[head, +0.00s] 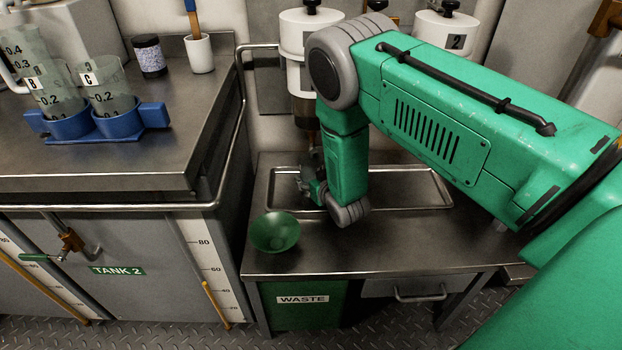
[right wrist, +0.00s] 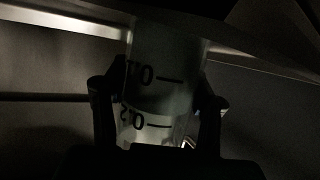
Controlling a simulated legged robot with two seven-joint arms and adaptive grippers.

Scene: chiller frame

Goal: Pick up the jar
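The jar (right wrist: 166,92) is a clear, graduated vessel with dark markings. It stands between the two fingers of my right gripper (right wrist: 163,104) in the right wrist view, which is very dark. The fingers lie against both sides of the jar with no gap that I can see. In the head view my right gripper (head: 309,184) is low over the metal tray (head: 405,171), mostly hidden by its own wrist. I cannot make out the held jar there. My left gripper is not in view.
Two graduated jars, B (head: 49,91) and C (head: 110,92), stand in a blue holder (head: 132,122) on the left counter. A green bowl (head: 275,232) sits at the lower bench's front left. Dispensers (head: 300,38) hang behind. The bench's front right is clear.

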